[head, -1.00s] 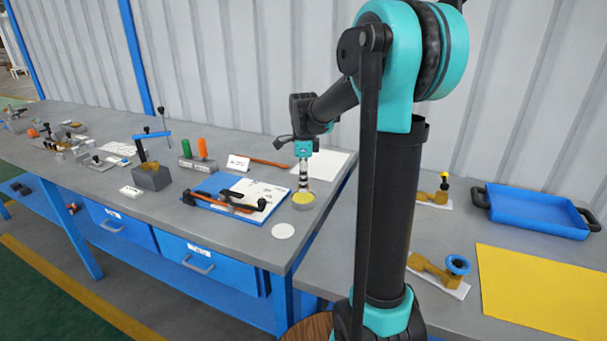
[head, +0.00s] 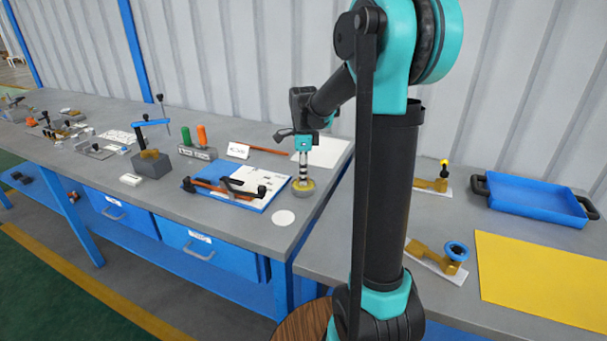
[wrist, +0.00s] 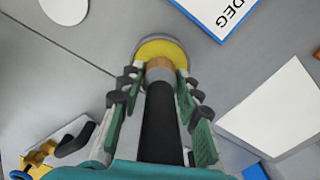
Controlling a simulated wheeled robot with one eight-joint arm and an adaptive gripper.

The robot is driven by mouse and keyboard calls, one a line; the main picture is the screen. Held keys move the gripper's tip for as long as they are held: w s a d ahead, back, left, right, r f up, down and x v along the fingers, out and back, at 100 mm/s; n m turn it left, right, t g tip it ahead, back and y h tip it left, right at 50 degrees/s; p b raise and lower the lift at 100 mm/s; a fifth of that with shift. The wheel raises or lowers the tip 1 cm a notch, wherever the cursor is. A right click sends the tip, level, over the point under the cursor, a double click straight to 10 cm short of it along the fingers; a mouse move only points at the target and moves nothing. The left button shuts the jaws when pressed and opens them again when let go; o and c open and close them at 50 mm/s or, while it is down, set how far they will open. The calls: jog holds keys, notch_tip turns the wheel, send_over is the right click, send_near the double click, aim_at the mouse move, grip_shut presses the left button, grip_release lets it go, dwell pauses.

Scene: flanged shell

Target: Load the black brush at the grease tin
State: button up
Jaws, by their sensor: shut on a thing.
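My gripper (head: 302,160) is shut on the black brush (wrist: 161,125) and points down at the bench. In the wrist view the brush's black handle runs between the green-padded fingers (wrist: 158,85), with a tan part at its far end. The grease tin (head: 302,190) is a low round tin with yellow grease, directly below the brush. It also shows in the wrist view (wrist: 150,49), with the brush end overlapping the yellow. The brush looks upright, and its lower end appears at the grease. I cannot tell how deep it sits, as the bristles are hidden.
A white disc (head: 283,218) lies in front of the tin. A blue-edged board (head: 270,190) with a dark-handled tool lies left, and a white sheet (head: 323,151) behind. On the right bench are a blue tray (head: 536,211), a yellow mat (head: 535,270) and two brass-coloured fittings.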

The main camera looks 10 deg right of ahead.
jog(key=shift+f, duration=0.55)
dwell(1.4)
jog(key=shift+r, duration=0.1)
jog(key=shift+r, duration=3.45)
